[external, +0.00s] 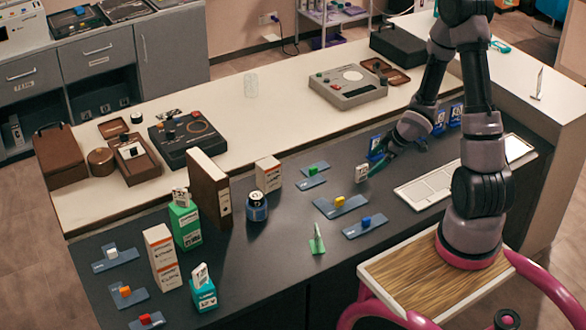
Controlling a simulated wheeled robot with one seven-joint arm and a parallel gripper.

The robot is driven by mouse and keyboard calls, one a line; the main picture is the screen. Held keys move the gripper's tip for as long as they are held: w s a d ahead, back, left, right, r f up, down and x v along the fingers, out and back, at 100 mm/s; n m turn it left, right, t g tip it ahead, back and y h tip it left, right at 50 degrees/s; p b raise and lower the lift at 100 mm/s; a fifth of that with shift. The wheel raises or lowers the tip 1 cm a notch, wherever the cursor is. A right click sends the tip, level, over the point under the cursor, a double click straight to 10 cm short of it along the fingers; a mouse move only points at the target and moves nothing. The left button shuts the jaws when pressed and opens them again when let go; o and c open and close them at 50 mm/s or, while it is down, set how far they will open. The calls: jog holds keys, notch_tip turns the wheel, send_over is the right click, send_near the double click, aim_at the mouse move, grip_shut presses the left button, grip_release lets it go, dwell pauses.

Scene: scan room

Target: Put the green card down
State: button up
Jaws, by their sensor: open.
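My gripper (374,166) is low over the dark counter (290,215), right of its middle, and open. A small card with a pale printed face (362,173) stands upright at the gripper's tips; I cannot tell whether they touch it. A small green upright piece on a green foot (317,240) stands apart, nearer the counter's front edge. It looks like a card, but its face is hard to make out. Blue cards (439,121) stand behind my wrist.
Blue trays with green (313,169), yellow (339,202) and blue (366,221) blocks lie left of and below the gripper. A white compartment tray (424,190) lies to the right. A brown binder (209,187), a blue can (257,207) and boxes (162,258) stand left.

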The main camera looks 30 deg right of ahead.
jog(key=s+d+r+m+h, duration=0.15)
jog(key=r+m, duration=0.25)
jog(key=r, duration=0.6)
jog(key=s+d+r+m+h, duration=0.1)
jog(key=d+r+m+h, duration=0.15)
jog(key=r, duration=0.75)
jog(key=s+a+r+m+t+y, duration=0.1)
jog(key=s+a+r+m+y, duration=0.2)
jog(key=s+a+r+m, duration=0.4)
jog(key=s+a+r, duration=0.3)
jog(key=s+r, duration=0.3)
jog(key=s, duration=0.2)
jog(key=shift+a+r, duration=0.15)
jog(key=shift+a, duration=0.05)
jog(key=shift+w, duration=0.1)
